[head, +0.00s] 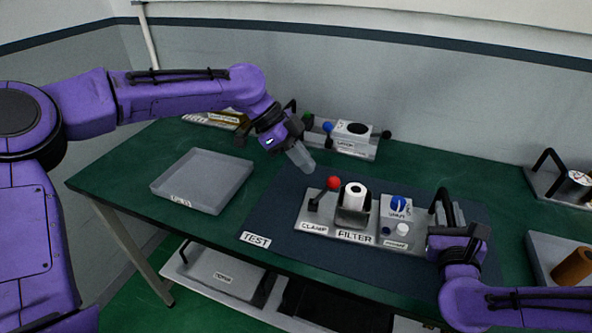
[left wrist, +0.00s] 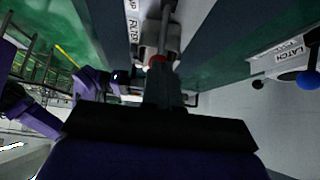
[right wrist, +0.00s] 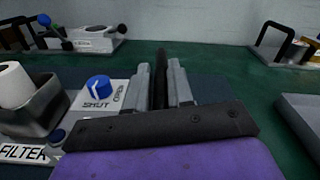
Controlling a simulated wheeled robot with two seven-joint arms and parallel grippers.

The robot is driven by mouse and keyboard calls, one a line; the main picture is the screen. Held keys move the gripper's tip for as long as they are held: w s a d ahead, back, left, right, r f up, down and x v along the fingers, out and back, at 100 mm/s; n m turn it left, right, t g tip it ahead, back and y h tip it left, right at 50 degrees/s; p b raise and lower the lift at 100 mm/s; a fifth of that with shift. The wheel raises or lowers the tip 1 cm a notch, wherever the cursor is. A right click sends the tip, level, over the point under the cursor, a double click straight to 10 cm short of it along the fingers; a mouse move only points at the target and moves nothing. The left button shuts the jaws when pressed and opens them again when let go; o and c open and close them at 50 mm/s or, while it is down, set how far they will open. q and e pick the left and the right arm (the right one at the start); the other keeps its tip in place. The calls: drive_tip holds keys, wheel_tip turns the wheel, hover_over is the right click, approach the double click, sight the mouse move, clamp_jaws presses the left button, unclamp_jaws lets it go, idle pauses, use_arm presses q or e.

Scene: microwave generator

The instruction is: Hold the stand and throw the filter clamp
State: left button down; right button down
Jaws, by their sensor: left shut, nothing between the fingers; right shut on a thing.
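The stand (head: 372,236) is a grey plate on a dark mat, labelled CLAMP, FILTER and a valve block with a blue knob (head: 398,203). The filter clamp is a black lever with a red ball (head: 333,183), standing up at the left end; the ball shows in the left wrist view (left wrist: 157,60). A white filter roll (head: 355,196) stands in the holder beside it. My left gripper (head: 303,160) is shut and empty, above the mat behind and left of the red ball. My right gripper (right wrist: 160,88) is shut on the stand's black handle (right wrist: 160,75) at its right end.
A grey tray (head: 202,180) lies on the green table (head: 130,165) at left. A LATCH unit (head: 350,140) stands at the back. Another tray (head: 545,262) with a brown cylinder (head: 573,266) is at far right. The mat (head: 270,205) left of the stand is clear.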

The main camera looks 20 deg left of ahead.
drive_tip(key=shift+f, duration=0.15)
drive_tip(key=c, duration=0.9)
unclamp_jaws()
use_arm(q)
drive_tip(key=v, duration=1.1)
use_arm(e)
drive_tip(key=shift+w, duration=0.1)
drive_tip(key=s, duration=0.7)
drive_tip(key=shift+s+d, duration=0.3)
drive_tip(key=shift+d, duration=0.1)
